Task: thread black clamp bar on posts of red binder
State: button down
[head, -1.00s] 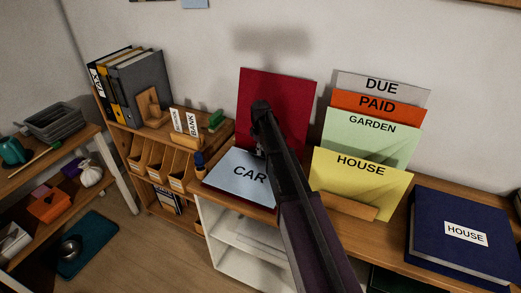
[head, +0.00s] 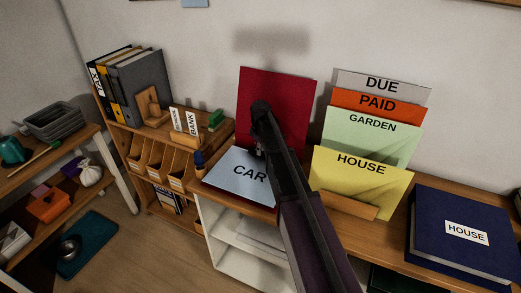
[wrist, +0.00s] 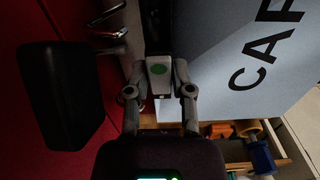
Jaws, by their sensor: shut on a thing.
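The red binder (head: 292,98) lies open on the counter, its cover standing against the wall; its red cover (wrist: 35,130) fills the left of the wrist view. A pale blue CAR sheet (head: 232,166) lies on its lower part and shows in the wrist view (wrist: 225,65). Curved metal posts (wrist: 108,30) show at the spine. My gripper (wrist: 159,92) is shut on a grey end piece with a green dot. The dark clamp bar (wrist: 154,28) appears to run on from it, between posts and sheet. Whether the posts pass through it cannot be told. In the head view my arm hides the grasp.
A sorter with a yellow HOUSE card (head: 362,178) stands close on the right. A blue HOUSE binder (head: 465,235) lies further right. A low shelf with wooden trays (head: 160,158) is on the left.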

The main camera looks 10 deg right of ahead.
jog(key=shift+c, duration=2.1)
grip_release()
jog(key=shift+r, duration=0.1)
notch_tip(320, 180, up, 9)
jog(key=p, duration=0.9)
jog(key=s+m, duration=1)
jog(key=s, duration=1.9)
jog(key=shift+s+m, duration=0.2)
jog(key=shift+m, duration=0.2)
jog(key=shift+d, duration=0.1)
